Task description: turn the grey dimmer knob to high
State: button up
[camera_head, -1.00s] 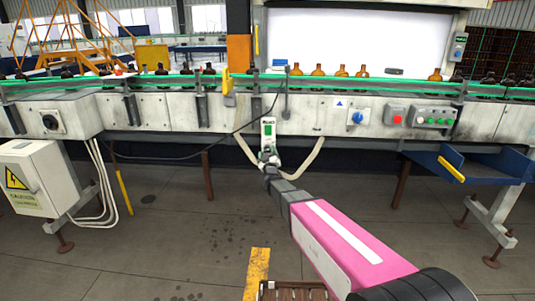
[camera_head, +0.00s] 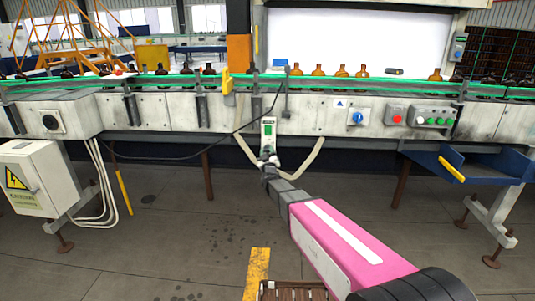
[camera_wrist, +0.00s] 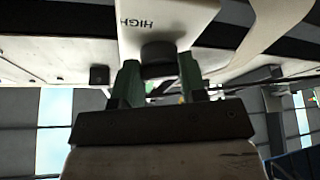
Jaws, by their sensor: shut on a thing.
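The dimmer is a narrow white box with a green panel (camera_head: 268,130) on the conveyor's front, in the middle of the head view. In the wrist view its white face (camera_wrist: 190,18) bears the word HIGH, which appears upside down. The dark grey knob (camera_wrist: 159,54) sits on this face. My gripper (camera_wrist: 160,85) has its two green fingers on either side of the knob and is shut on it. In the head view my gripper (camera_head: 267,160) reaches the lower end of the box and hides the knob. The knob's pointer cannot be made out.
A pale hose (camera_head: 310,155) loops beside the dimmer, and a black cable (camera_head: 215,140) hangs to its left. A blue knob (camera_head: 357,118), a red button (camera_head: 397,119) and green buttons (camera_head: 437,121) are farther right. Amber bottles (camera_head: 318,70) stand on the conveyor above.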

jog(key=m+h, duration=0.2)
jog(key=m, duration=0.2)
jog(key=m+h, duration=0.2)
jog(key=m, duration=0.1)
jog(key=shift+a+m, duration=0.2)
jog(key=shift+m, duration=0.2)
jog(key=m+h, duration=0.2)
jog(key=m, duration=0.2)
jog(key=m+h, duration=0.2)
jog(key=m, duration=0.1)
jog(key=shift+m+g, duration=0.4)
jog(key=o, duration=0.9)
jog(key=shift+a, duration=0.1)
jog(key=v, duration=1)
jog(key=shift+s+f, duration=0.15)
jog(key=shift+s, duration=0.2)
